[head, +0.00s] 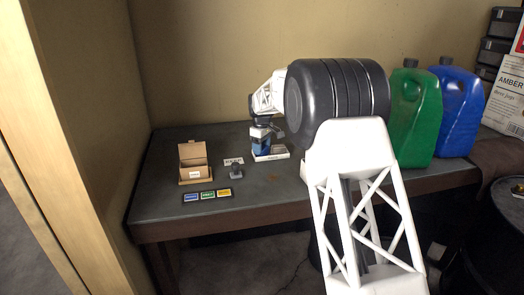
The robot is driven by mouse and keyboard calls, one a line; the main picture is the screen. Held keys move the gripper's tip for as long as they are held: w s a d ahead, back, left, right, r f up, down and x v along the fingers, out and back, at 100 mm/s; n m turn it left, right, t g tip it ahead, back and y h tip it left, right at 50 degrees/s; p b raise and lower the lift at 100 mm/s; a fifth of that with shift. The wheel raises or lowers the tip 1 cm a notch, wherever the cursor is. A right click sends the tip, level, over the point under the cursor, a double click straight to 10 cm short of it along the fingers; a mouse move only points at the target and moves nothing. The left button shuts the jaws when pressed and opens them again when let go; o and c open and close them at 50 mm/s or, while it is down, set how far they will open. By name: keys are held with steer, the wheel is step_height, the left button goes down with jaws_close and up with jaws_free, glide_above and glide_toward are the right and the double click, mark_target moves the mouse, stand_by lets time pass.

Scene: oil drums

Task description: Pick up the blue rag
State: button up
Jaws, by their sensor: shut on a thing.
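The blue rag (259,144) is a small blue patch at the back middle of the table, just above a white-edged tray (272,156). My gripper (261,133) points down from my arm and is shut on the rag. The rag hangs below the fingers. I cannot tell whether its lower end touches the tray. My own arm hides part of the area to the right of the gripper.
An open cardboard box (193,174) stands on the table's left part, near a small dark object (236,172). A strip with blue, green and yellow labels (207,196) lies in front. Green (415,120) and blue (459,112) jugs stand at right.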

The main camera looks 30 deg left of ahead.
steer(key=shift+r, duration=0.15)
steer(key=shift+r, duration=1.6)
steer(key=s+d+r, duration=0.1)
steer(key=s+d, duration=0.9)
steer(key=s, duration=0.2)
steer(key=shift+d+r, duration=0.25)
steer(key=shift+d, duration=0.1)
steer(key=o, duration=0.3)
steer(key=shift+c, duration=0.9)
steer(key=shift+s+a+r, duration=0.45)
steer(key=shift+s+r, duration=0.15)
steer(key=shift+r, duration=0.1)
steer(key=shift+s+a+r, duration=0.4)
steer(key=shift+s+r, duration=0.15)
steer(key=shift+r, duration=0.1)
